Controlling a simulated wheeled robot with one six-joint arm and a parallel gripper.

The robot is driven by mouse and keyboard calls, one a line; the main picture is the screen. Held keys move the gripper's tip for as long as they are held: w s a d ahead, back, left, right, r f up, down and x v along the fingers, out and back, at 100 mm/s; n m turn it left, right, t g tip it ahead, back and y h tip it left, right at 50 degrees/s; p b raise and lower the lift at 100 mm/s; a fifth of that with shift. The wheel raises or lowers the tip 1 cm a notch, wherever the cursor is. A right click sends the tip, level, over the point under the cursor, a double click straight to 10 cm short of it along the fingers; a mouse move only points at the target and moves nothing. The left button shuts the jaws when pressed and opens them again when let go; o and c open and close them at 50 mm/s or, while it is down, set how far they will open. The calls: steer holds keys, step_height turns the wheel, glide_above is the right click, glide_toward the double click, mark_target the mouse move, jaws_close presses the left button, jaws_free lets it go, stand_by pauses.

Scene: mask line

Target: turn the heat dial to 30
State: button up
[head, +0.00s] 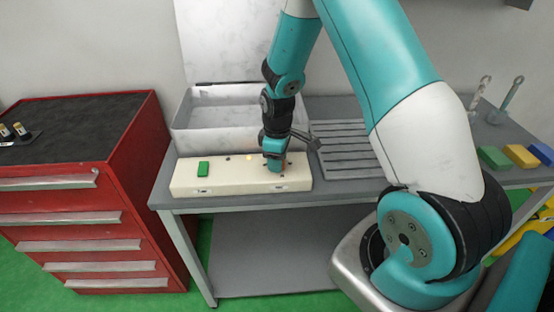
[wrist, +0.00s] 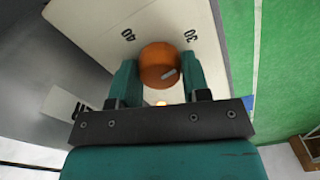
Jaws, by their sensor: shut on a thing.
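The heat dial (wrist: 158,60) is a round orange knob with a short grey mark on its top, in the wrist view. The mark sits on the side away from the printed "40" and "30", toward my gripper's body; which number it reads is unclear. The "40" (wrist: 128,35) is up and left of the dial, the "30" (wrist: 190,36) up and right. My gripper (wrist: 158,75) is shut on the dial, one teal finger on each side. In the head view my gripper (head: 274,163) points down onto the right part of the cream control box (head: 235,182) and mostly hides the dial.
A red drawer cabinet (head: 130,150) is at left.

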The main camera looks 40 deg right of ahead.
steer(key=shift+w+r+n, duration=0.1)
steer(key=shift+n, duration=0.3)
steer(key=o, duration=0.9)
step_height(320, 180, up, 17)
steer(key=shift+r+b, duration=0.15)
steer(key=shift+b, duration=0.9)
steer(key=s+a+r+y, duration=0.1)
steer(key=s+a, duration=0.6)
steer(key=s+a+r+y, duration=0.1)
steer(key=s+a+r, duration=0.1)
steer(key=s+a, duration=0.6)
steer(key=s+a+r+m+y, duration=0.1)
steer(key=s+a+r+y, duration=0.1)
steer(key=s+a, duration=0.5)
steer(key=shift+s+a, duration=0.25)
steer(key=shift+a, duration=0.05)
